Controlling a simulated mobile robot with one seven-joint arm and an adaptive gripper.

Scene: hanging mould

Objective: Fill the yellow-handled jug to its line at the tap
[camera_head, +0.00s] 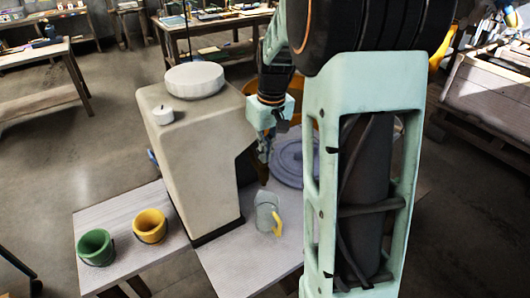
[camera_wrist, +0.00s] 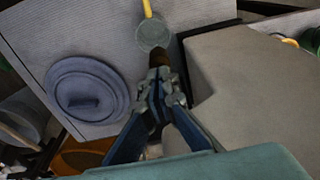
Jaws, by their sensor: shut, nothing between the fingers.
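The jug (camera_head: 267,214) with a yellow handle (camera_head: 277,224) stands upright on the grey slatted bench, right of the tall beige block (camera_head: 195,150). It also shows in the wrist view as a round grey-green shape (camera_wrist: 152,35), its yellow handle pointing away. My gripper (camera_head: 264,156) is shut and empty, above and behind the jug, beside the block's right side. In the wrist view my gripper's fingers (camera_wrist: 160,78) are together. A brown piece just beyond them, between fingers and jug, may be the tap; I cannot tell. The jug's line and any water level are too small to see.
A round grey-blue lid (camera_head: 290,162) lies on the bench behind the jug, partly hidden by my arm. Green (camera_head: 95,246) and yellow (camera_head: 150,226) buckets stand left of the block. A white round cap (camera_head: 194,80) and small white cylinder (camera_head: 163,115) top the block.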

